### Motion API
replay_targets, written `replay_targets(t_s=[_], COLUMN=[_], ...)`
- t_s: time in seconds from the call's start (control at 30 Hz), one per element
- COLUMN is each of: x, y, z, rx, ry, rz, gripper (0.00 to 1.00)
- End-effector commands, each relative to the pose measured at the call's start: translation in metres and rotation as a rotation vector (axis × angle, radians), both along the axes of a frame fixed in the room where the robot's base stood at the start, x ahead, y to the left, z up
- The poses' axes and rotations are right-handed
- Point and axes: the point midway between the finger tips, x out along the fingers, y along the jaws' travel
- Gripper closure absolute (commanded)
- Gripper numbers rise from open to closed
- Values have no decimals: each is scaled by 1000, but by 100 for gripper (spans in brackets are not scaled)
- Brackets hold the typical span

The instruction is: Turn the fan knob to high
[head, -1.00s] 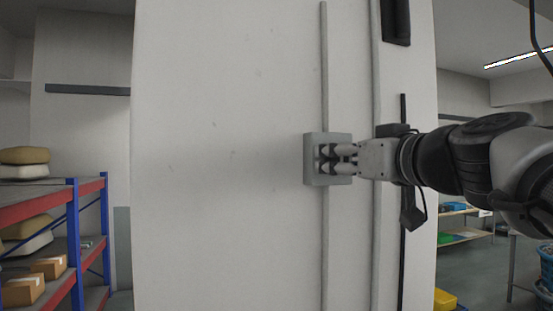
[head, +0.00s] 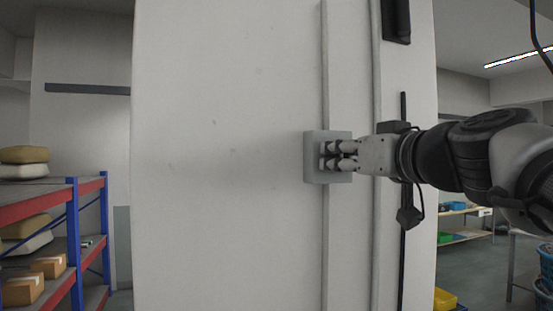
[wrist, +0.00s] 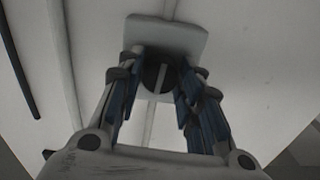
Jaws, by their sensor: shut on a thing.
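The fan knob (wrist: 154,75) shows in the wrist view as a dark round dial with a pale bar across it. It sits on a grey square box (head: 313,159) on the white wall panel. My gripper (head: 325,156) reaches the box from the right, in front of its face. In the wrist view, the two fingers lie on either side of the knob, shut on it. In the head view the knob is hidden behind the fingers. I cannot read any setting marks.
A grey conduit (head: 325,240) runs above and below the box, with another vertical strip (head: 375,250) to its right. A dark fixture (head: 396,20) hangs higher on the panel. A blue and red shelf rack (head: 75,230) stands at the left.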

Motion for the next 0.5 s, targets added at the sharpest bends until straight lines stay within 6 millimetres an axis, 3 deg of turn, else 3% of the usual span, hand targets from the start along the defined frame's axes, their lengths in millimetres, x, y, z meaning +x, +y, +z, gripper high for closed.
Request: replay_targets(t_s=[0.5], x=[0], y=[0], z=[0], rx=[403], ry=[129], rz=[0], gripper=[90])
